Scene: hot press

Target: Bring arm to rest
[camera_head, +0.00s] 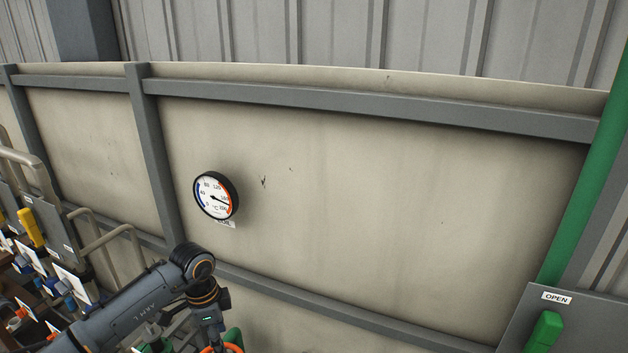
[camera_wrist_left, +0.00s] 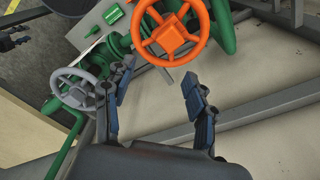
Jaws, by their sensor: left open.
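My left arm (camera_head: 140,308) comes in from the lower left in the head view, bent at a joint in front of the beige panel. Its gripper is cut off by the bottom edge there. In the left wrist view my left gripper (camera_wrist_left: 158,88) is open, its two dark fingers apart with nothing between them. An orange handwheel (camera_wrist_left: 172,38) lies beyond the fingertips, and a grey handwheel (camera_wrist_left: 76,90) is to the left, close to the left finger. I cannot tell whether that finger touches it. My right gripper is in neither view.
A round gauge (camera_head: 216,195) is on the beige panel (camera_head: 400,200). Pipes and valves with yellow and blue parts (camera_head: 40,240) crowd the left side. A grey box with a green handle (camera_head: 545,330), marked OPEN, stands at the lower right, by a green pipe (camera_head: 590,170).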

